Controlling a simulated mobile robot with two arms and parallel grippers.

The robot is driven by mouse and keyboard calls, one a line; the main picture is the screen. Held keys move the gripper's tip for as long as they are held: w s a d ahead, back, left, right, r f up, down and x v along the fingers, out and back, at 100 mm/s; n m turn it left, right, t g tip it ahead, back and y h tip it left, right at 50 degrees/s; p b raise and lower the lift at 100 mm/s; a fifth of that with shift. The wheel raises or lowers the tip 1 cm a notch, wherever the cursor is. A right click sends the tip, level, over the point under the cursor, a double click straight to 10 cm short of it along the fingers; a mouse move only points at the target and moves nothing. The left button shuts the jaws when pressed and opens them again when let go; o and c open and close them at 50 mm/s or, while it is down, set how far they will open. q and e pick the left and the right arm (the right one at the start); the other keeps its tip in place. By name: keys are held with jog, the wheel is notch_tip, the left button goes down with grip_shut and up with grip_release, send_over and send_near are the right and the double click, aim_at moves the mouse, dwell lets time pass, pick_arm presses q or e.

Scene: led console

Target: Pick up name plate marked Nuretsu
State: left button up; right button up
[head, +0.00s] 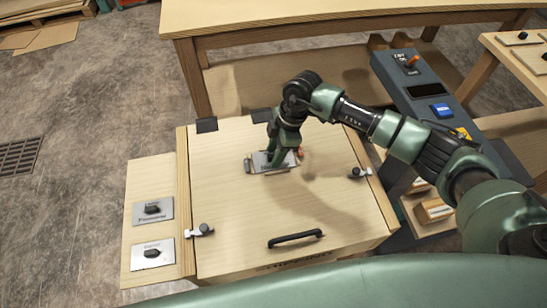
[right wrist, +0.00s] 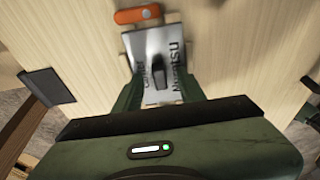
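The name plate marked Nuretsu (right wrist: 176,48) is a silver plate with a dark upright knob (right wrist: 158,70). In the head view the plate (head: 258,168) lies on the light wooden lid, partly hidden by my right gripper (head: 277,158). In the right wrist view the two green fingers of my right gripper (right wrist: 160,92) are spread, one on each side of the knob. I see a gap between the fingers and the knob. My left gripper is not in view.
Two other silver plates with dark knobs, upper (head: 152,211) and lower (head: 153,253), lie on the side board at left. An orange piece (right wrist: 138,14) lies beside the Nuretsu plate. The lid has a black handle (head: 295,238). A grey console (head: 425,90) stands at right.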

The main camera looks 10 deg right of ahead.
jog(key=c, duration=0.9)
grip_shut()
jog(key=shift+r, duration=0.15)
